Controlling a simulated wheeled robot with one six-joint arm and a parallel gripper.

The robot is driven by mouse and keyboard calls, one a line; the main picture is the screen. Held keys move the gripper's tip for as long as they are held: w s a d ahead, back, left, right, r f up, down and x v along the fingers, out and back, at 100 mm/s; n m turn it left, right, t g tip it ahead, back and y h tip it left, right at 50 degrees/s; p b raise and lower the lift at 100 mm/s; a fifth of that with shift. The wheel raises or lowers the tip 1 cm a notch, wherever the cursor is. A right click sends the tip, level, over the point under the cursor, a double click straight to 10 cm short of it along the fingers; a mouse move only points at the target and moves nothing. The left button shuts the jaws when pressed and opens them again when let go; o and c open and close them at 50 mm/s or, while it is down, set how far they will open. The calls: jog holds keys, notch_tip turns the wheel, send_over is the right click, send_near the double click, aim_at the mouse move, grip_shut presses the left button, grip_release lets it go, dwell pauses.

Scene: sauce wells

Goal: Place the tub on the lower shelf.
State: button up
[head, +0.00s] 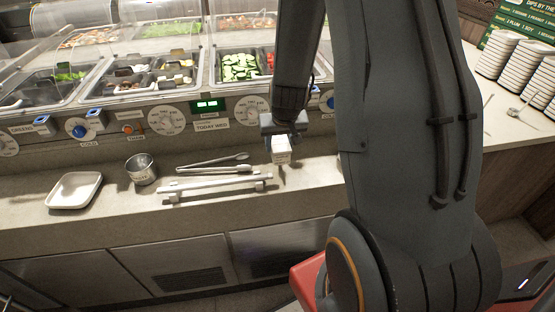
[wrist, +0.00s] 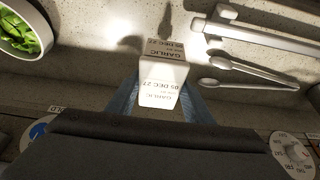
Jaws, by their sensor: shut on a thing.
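The tub (head: 281,151) is a small white box-like container. Its label reads GARLIC and a date in the wrist view (wrist: 163,78). My gripper (head: 283,138) points down at the front of the sauce wells and is shut on the tub. Its two bluish fingers stand on either side of the tub in the wrist view (wrist: 162,100). The tub is held near the pale stone ledge (head: 225,205) below the control panel; I cannot tell the gap beneath it. I cannot tell which surface is the lower shelf.
A white rail (head: 215,189) and tongs (head: 215,163) lie left of the tub. A metal cup (head: 141,169) and a square white dish (head: 74,190) stand further left. Food wells (head: 140,75) are behind the panel. Plate stacks (head: 510,60) stand at the far right. The ledge's front strip is clear.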

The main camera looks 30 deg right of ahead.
jog(key=shift+f, duration=2.3)
jog(key=shift+f, duration=0.1)
jog(key=o, duration=0.8)
jog(key=shift+f, duration=0.1)
jog(key=o, duration=0.5)
jog(key=shift+c, duration=0.2)
